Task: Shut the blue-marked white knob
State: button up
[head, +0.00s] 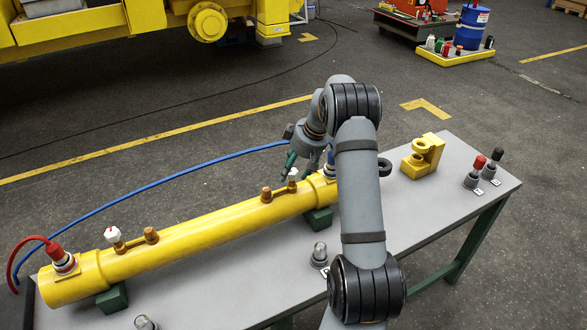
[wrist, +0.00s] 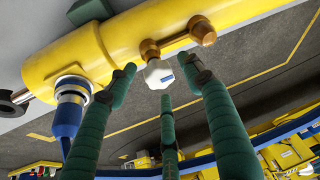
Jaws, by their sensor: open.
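The blue-marked white knob (wrist: 158,74) sits on a brass valve fitting on the yellow boom cylinder (wrist: 130,38). Its small blue mark faces the wrist camera. In the head view the knob (head: 293,174) stands near the boom's right end. My gripper (wrist: 162,80) has green fingers, open and spread around the knob, two at its sides and one below it in the picture. I see no clear contact. In the head view my gripper (head: 305,165) is just above and beside the knob, partly hidden by my arm.
A second white knob (head: 113,233) is near the red hose (head: 35,240) at the boom's left end. A blue hose (head: 190,172) runs to a connector (wrist: 72,92) close by my gripper. A yellow bracket (head: 425,155) and capped fittings stand on the grey table (head: 450,190).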

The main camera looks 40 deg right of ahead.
jog(key=shift+a, duration=0.1)
jog(key=shift+c, duration=0.9)
jog(key=shift+r, duration=0.1)
jog(key=c, duration=0.9)
jog(key=shift+w, duration=0.1)
